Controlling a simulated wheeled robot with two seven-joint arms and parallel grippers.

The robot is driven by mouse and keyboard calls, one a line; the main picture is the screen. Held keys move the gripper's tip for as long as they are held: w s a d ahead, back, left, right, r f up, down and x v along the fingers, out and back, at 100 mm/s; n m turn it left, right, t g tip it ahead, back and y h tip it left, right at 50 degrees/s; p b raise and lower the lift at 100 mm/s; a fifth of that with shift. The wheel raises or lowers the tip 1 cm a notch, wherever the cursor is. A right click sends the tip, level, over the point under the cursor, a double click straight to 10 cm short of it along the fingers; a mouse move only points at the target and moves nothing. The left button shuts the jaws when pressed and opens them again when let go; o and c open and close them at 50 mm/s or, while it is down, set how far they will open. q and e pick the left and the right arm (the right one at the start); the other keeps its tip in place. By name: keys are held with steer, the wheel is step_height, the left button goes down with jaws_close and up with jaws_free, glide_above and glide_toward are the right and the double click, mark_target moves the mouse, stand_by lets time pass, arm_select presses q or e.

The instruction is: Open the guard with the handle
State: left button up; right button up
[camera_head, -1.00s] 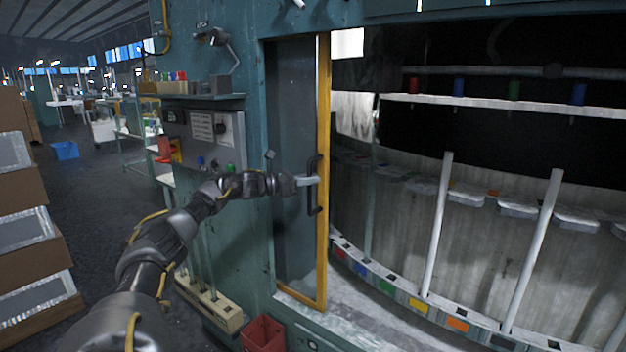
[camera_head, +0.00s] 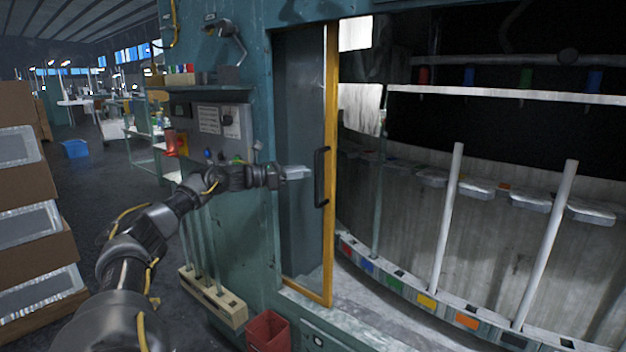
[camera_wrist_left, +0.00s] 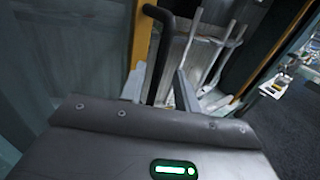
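The guard (camera_head: 303,130) is a tall grey panel with a yellow edge frame (camera_head: 331,150), standing at the left side of the machine opening. Its dark vertical handle (camera_head: 321,177) is fixed near the yellow edge. My left gripper (camera_head: 300,172) is just left of the handle at mid-height, with a small gap in the head view. In the left wrist view the handle (camera_wrist_left: 160,50) stands upright ahead, beside a grey finger (camera_wrist_left: 186,92). My right gripper is not in view.
The machine opening to the right holds white rods (camera_head: 446,215) and a shelf (camera_head: 500,94) with coloured items. A control panel (camera_head: 222,130) is left of the guard. A red bin (camera_head: 267,333) and a wooden rack (camera_head: 213,297) stand below. Stacked brown trays (camera_head: 35,225) are far left.

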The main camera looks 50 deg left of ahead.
arm_select(q)
steer(key=b+v, duration=0.3)
steer(key=v, duration=0.2)
steer(key=shift+s, duration=0.15)
stand_by(0.5)
